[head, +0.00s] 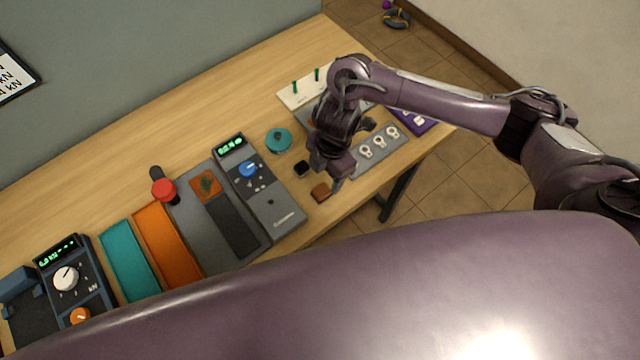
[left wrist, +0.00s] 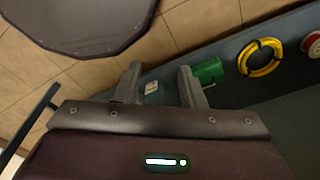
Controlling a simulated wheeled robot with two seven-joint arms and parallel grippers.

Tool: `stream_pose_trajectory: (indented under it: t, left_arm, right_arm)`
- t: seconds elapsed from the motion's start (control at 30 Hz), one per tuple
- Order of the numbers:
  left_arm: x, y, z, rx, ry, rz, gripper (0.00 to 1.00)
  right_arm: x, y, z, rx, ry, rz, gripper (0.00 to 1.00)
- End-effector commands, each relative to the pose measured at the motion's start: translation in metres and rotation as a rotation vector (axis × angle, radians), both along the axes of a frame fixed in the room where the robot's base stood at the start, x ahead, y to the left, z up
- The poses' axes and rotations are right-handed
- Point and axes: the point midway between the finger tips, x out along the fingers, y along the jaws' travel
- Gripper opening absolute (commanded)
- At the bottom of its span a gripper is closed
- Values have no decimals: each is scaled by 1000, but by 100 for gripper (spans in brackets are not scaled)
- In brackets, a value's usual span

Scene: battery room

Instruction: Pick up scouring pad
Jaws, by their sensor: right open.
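A small brown block (head: 320,193) lies on the wooden table near its front edge, right of the grey device; it may be the scouring pad, but its texture is too small to tell. My right gripper (head: 331,181) points down just above and beside this block, open, with nothing seen between its fingers. Whether it touches the block cannot be told.
A black cube (head: 302,168) and a teal round item (head: 278,140) are close left of the right gripper. A grey meter (head: 275,205) stands further left. A grey tray with white rings (head: 379,148) is to the right. Table (head: 215,105) is clear behind.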

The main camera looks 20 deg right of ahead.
Motion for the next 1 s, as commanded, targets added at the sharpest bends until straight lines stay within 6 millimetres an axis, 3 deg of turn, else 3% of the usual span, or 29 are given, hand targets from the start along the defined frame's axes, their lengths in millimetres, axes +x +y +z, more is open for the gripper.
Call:
stream_pose_trajectory:
  t: [0.1, 0.27, 0.47, 0.6, 0.73, 1.0]
  left_arm:
    - [-17, 1, -1, 2, 23, 0, 36]
    - [-27, 2, 11, 3, 39, 1, 36]
    - [-15, 1, 16, 3, 22, 1, 36]
    - [-1, 0, 18, 0, 1, 1, 36]
    - [0, 0, 17, 0, 0, 2, 36]
    - [-8, 1, 17, 1, 12, 2, 36]
  right_arm:
    - [-2, 3, -14, 1, 3, -2, 57]
    - [-2, 6, -33, 1, 3, -3, 57]
    - [-2, 9, -60, 2, 0, 0, 57]
    - [-1, 9, -64, 3, -4, -1, 57]
    - [-1, 9, -64, 4, -4, 0, 57]
    - [-1, 9, -64, 4, -4, 0, 22]
